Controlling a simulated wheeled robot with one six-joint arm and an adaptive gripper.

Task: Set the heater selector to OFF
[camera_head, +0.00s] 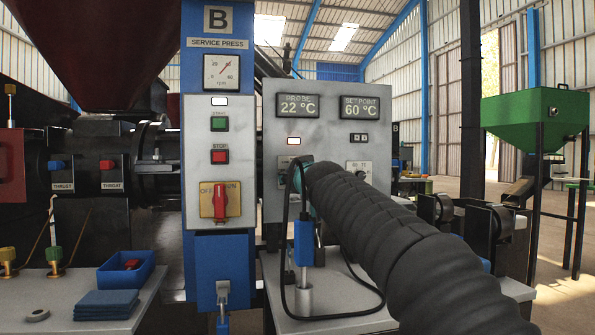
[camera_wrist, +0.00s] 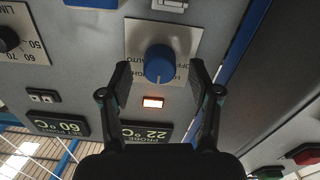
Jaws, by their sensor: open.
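In the wrist view, the heater selector is a round blue knob (camera_wrist: 158,62) on a pale label plate (camera_wrist: 135,38). Part of the plate's lettering shows, including AUTO; the knob hides some of it, and I cannot tell which mark it points to. My gripper (camera_wrist: 159,78) is open, with one dark finger on each side of the knob and a visible gap to each. In the head view, my arm covers the knob, and only part of my gripper (camera_head: 303,176) shows against the grey control panel (camera_head: 278,115).
A lit lamp (camera_wrist: 152,102) is close to the knob, with the 22 °C probe display (camera_wrist: 146,132) beyond it. The limit dial (camera_wrist: 8,40) is at the left. In the head view, the blue press column (camera_head: 221,265) with a red-handled switch (camera_head: 220,202) stands left of the panel.

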